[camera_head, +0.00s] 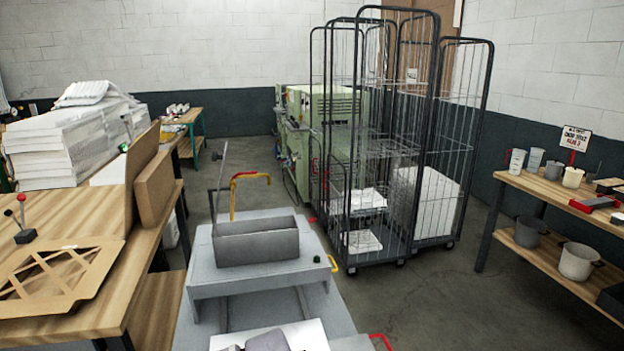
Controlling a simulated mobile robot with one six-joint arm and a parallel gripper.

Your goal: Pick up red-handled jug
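Several small jugs and cups stand on the top of the wooden bench at the right. A white jug (516,161) is at the bench's left end, with a grey jug (535,160) beside it. A grey cup (553,170) and a cream cup (572,177) stand further right. They are too small for me to tell which one has a red handle. My gripper is not in view.
The right bench (548,191) has a lower shelf with grey pots (578,261). A wire roll cage (385,257) stands mid-back. A grey open bin (256,246) sits centrally. The left workbench (110,310) holds cardboard. Floor (455,300) before the right bench is clear.

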